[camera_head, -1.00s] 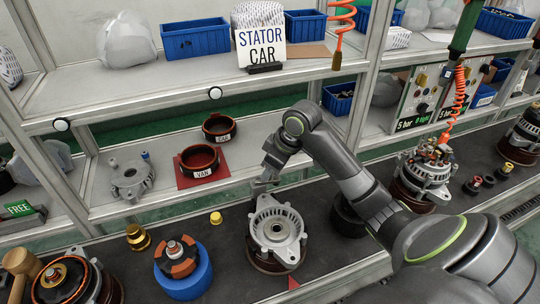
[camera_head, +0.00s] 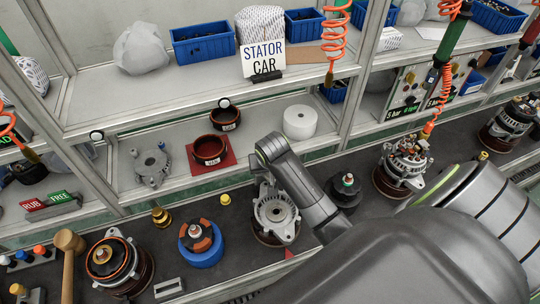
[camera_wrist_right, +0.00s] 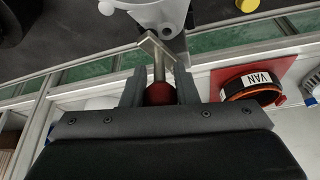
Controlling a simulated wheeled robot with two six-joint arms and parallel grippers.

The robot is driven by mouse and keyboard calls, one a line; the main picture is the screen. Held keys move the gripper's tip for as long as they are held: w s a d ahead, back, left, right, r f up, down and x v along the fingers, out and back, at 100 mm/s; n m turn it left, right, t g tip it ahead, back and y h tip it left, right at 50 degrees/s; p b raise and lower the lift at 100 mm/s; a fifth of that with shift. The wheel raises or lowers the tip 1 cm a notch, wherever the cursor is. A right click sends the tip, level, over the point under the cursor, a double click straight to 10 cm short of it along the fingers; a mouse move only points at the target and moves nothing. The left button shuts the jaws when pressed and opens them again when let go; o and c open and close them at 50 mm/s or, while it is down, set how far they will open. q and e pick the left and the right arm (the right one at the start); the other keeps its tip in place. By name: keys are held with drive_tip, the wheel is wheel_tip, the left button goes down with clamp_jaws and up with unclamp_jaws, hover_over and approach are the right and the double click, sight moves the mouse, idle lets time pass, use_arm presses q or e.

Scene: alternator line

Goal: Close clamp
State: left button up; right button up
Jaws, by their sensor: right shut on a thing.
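In the right wrist view, my right gripper (camera_wrist_right: 159,86) is shut on the red knob (camera_wrist_right: 160,93) of the clamp's metal lever (camera_wrist_right: 157,57). The lever runs from between the fingers to a crosspiece at the edge of a grey metal part. In the head view, my right arm reaches over to the grey alternator housing (camera_head: 276,211), which sits on a dark round stand on the bench. The gripper and clamp are largely hidden behind my arm there. The clamp's exact angle is unclear. My left gripper is not in view.
A VAN stator ring (camera_head: 209,148) lies on a red mat (camera_head: 233,156) on the shelf behind. A yellow cap (camera_head: 225,199) and a blue round holder (camera_head: 202,250) are left of the housing. An alternator (camera_head: 402,165) stands to the right. Shelf posts rise close behind.

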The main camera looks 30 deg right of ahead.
drive_tip(key=shift+a+r+m+h+p, duration=0.1)
drive_tip(key=shift+a+m+h+p, duration=0.15)
drive_tip(key=shift+m+p, duration=0.35)
drive_tip(key=shift+a+r+m+h+p, duration=0.1)
drive_tip(key=shift+a+m+h+p, duration=0.1)
drive_tip(key=shift+m+p, duration=0.35)
drive_tip(key=shift+a+f+m+g+h+p, duration=0.2)
drive_tip(key=shift+m+g+h+p, duration=0.3)
drive_tip(key=shift+m, duration=0.55)
drive_tip(key=o, duration=1)
drive_tip(key=shift+y, duration=0.25)
